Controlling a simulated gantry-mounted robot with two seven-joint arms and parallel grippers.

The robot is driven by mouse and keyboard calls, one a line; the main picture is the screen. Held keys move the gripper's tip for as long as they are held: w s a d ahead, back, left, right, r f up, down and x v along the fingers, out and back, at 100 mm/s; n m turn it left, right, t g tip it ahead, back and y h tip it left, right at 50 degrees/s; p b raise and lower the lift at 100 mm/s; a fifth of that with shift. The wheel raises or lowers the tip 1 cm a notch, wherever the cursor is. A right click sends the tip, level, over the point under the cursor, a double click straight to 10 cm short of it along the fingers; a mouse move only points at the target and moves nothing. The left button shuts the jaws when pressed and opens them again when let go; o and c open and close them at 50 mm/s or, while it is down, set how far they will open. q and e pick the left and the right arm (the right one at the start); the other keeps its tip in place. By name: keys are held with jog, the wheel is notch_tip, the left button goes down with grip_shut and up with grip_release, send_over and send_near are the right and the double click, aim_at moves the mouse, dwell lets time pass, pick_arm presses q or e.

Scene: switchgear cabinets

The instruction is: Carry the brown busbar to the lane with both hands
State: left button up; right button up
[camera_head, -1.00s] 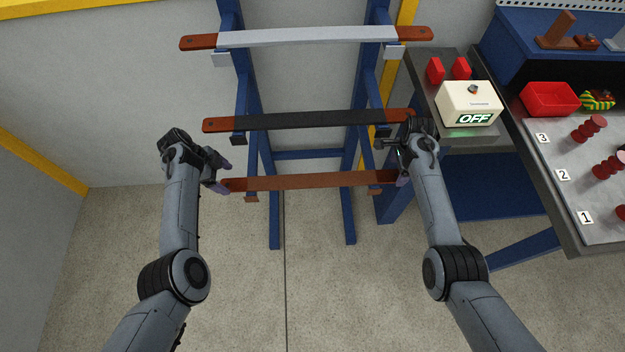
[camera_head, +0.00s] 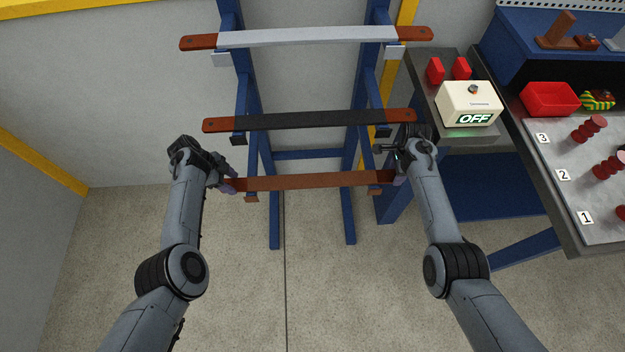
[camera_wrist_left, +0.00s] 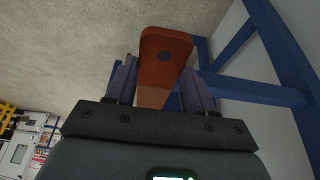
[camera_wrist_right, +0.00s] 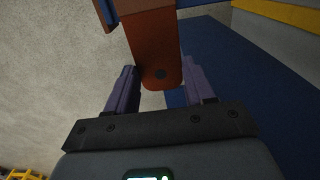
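The brown busbar (camera_head: 310,181) lies level on the lowest hooks of the blue rack (camera_head: 250,170). My left gripper (camera_head: 230,186) is at its left end; in the left wrist view the busbar's end (camera_wrist_left: 165,55) lies between the two spread fingers (camera_wrist_left: 160,88), with a gap visible on the right. My right gripper (camera_head: 397,178) is at its right end; in the right wrist view the end with its dark hole (camera_wrist_right: 156,60) reaches between the open fingers (camera_wrist_right: 157,92), gaps on both sides. Neither gripper is closed on the bar.
A black busbar (camera_head: 310,120) and a grey-white busbar (camera_head: 305,37) rest on higher hooks. A cream box reading OFF (camera_head: 469,103) stands right of the rack. The grey workbench (camera_head: 545,180) is at the far right with red posts and a red bin (camera_head: 549,98). Floor in front is clear.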

pick_arm(q)
grip_shut()
pick_arm(e)
grip_shut()
pick_arm(q)
jog(key=shift+w+r, duration=0.1)
jog(key=shift+r, duration=0.05)
pick_arm(e)
jog(key=shift+w+r, duration=0.1)
jog(key=shift+r, duration=0.1)
